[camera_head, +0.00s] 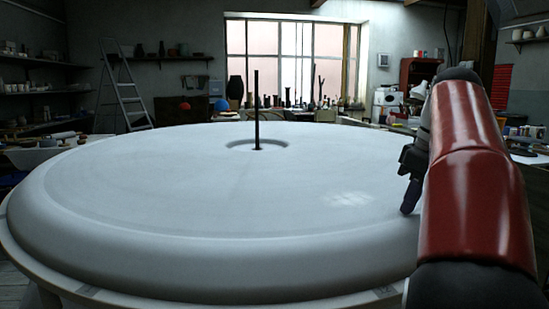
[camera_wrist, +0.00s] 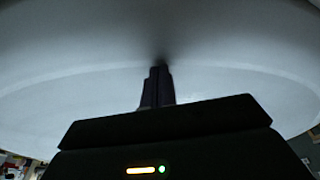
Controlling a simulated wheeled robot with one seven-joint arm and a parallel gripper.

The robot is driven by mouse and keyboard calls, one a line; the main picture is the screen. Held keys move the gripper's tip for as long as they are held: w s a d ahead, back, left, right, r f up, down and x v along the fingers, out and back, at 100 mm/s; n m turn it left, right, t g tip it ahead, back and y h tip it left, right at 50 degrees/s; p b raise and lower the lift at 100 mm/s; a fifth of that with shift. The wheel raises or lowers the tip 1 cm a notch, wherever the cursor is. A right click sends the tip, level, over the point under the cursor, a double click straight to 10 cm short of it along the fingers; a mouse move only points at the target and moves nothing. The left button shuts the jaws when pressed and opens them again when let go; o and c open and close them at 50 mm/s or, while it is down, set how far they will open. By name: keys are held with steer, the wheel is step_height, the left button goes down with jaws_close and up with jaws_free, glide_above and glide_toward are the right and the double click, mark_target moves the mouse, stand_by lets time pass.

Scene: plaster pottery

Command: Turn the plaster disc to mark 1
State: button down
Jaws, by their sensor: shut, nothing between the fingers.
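The large white plaster disc (camera_head: 200,190) fills the middle of the head view and lies flat, with a rounded rim. A thin black rod (camera_head: 257,110) stands upright at its centre in a shallow round recess. My gripper (camera_head: 408,208) is at the right side of the disc, pointing down near the rim. In the wrist view the shut fingertips (camera_wrist: 160,68) are close to the pale disc surface (camera_wrist: 75,75), with a dark shadow at the tips. I cannot tell whether they touch it. No numbered mark can be made out.
The disc rests on a pale round support (camera_head: 60,283). A stepladder (camera_head: 125,90) stands at the back left, with shelves of pottery on the left wall. Pots line the bench under the bright window (camera_head: 290,60). A cluttered table (camera_head: 525,150) is at the right. The disc's top is clear around the rod.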

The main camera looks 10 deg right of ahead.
mark_target(416, 209)
steer(key=shift+w+d, duration=0.25)
steer(key=shift+d, duration=0.6)
steer(key=shift+w+d, duration=0.2)
steer(key=shift+d, duration=0.65)
steer(key=shift+r, duration=0.1)
